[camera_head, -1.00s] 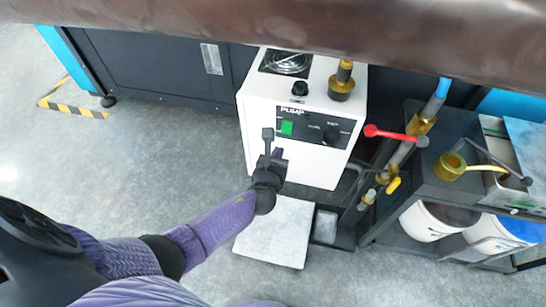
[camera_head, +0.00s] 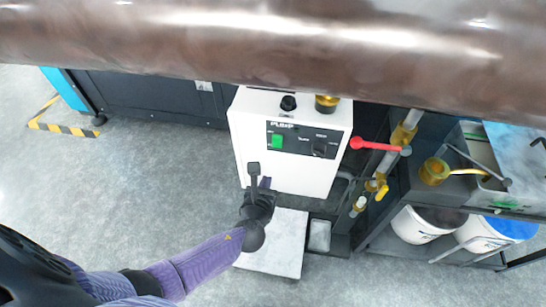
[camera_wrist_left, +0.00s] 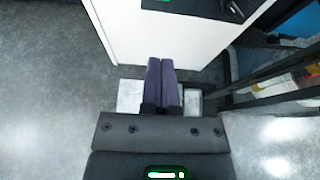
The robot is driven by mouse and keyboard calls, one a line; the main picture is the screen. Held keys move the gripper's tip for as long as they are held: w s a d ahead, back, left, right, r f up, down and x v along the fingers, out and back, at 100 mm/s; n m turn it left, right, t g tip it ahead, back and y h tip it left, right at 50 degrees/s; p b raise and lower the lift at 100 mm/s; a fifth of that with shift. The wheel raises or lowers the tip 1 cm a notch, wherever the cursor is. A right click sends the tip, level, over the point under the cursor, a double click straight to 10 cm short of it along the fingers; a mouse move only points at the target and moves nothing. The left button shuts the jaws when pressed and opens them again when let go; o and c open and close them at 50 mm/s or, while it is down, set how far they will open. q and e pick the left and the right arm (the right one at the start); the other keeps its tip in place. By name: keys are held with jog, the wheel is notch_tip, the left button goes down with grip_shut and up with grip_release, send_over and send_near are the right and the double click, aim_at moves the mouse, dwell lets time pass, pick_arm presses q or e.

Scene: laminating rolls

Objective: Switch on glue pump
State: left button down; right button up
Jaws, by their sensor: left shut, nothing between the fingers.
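The glue pump is a white box (camera_head: 305,177) with a dark panel marked PUMP on its front. A green switch (camera_head: 277,141) sits at the panel's left and a black knob (camera_head: 319,149) at its right. My left gripper (camera_head: 265,183) is in front of the pump's lower front face, below the green switch and apart from it. In the left wrist view its two purple fingers (camera_wrist_left: 161,82) lie together, shut and empty, pointing at the white pump front (camera_wrist_left: 150,30). My right gripper is not in view.
A large brown roll (camera_head: 260,45) spans the top of the head view. A red-handled valve (camera_head: 376,145) and a dark shelf (camera_head: 440,195) with white buckets (camera_head: 420,224) stand right of the pump. A pale slab (camera_head: 274,246) lies below it.

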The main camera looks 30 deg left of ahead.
pick_arm(q)
jog(key=b, duration=0.7)
send_near(277, 146)
notch_tip(277, 146, down, 4)
jog(key=w, duration=0.3)
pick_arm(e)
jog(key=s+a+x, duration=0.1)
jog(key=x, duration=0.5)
pick_arm(q)
jog(key=w, duration=0.1)
jog(key=w+a+b, duration=0.1)
jog(key=w, duration=0.1)
jog(key=shift+a+r+b, duration=0.3)
jog(key=shift+a+r, duration=0.05)
jog(key=shift+w+r, duration=0.1)
jog(key=shift+w, duration=0.05)
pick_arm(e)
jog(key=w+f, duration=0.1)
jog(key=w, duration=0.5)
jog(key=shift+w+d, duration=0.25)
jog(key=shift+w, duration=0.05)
